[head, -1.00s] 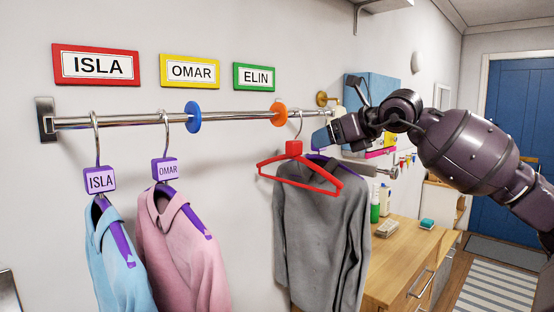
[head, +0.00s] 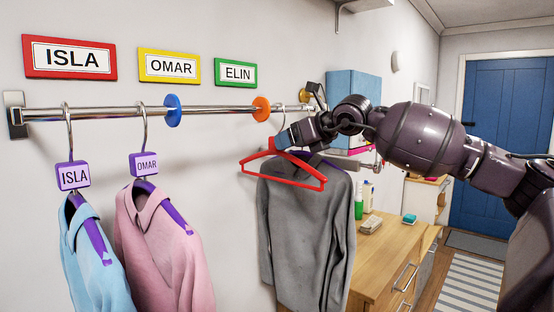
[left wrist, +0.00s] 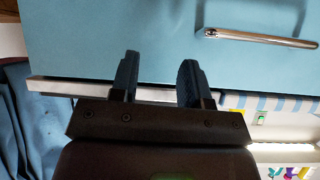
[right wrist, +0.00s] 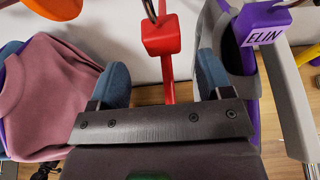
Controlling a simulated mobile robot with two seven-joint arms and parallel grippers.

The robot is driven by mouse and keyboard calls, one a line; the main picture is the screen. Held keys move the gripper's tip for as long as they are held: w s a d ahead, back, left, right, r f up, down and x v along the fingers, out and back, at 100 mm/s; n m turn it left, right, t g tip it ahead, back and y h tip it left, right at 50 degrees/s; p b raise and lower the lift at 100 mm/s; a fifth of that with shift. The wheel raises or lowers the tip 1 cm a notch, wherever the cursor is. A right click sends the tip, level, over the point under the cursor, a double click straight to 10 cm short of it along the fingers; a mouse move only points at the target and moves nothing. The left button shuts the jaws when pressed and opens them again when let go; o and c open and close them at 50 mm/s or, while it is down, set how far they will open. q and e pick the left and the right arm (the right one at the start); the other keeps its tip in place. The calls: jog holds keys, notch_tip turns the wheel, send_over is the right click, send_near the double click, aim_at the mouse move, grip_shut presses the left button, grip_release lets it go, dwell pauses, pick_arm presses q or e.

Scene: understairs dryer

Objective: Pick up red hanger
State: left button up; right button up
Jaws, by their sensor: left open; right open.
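The red hanger (head: 290,172) hangs empty on the rail, in front of a grey sweater (head: 303,230), just right of the orange disc. In the right wrist view, its red block and stem (right wrist: 162,38) stand between the two blue fingertips of my right gripper (right wrist: 163,88), with gaps on both sides. My right gripper (head: 287,139) is open at the hanger's neck in the head view and hides that part. My left gripper (left wrist: 158,80) is open and empty, in front of a blue cabinet, and is out of the head view.
The rail (head: 100,113) carries a blue disc (head: 172,110) and an orange disc (head: 261,108). Blue (head: 95,265) and pink (head: 160,250) garments hang at left. A purple ELIN tag (right wrist: 262,25) is close right of the right gripper. A wooden counter (head: 385,250) stands at right.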

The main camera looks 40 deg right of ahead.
jog(key=shift+d+b+x, duration=0.2)
jog(key=shift+b+x, duration=0.5)
jog(key=shift+x, duration=0.55)
jog(key=shift+b+x, duration=1)
jog(key=shift+b, duration=0.05)
jog(key=c, duration=1)
jog(key=shift+r, duration=0.1)
jog(key=shift+c, duration=0.2)
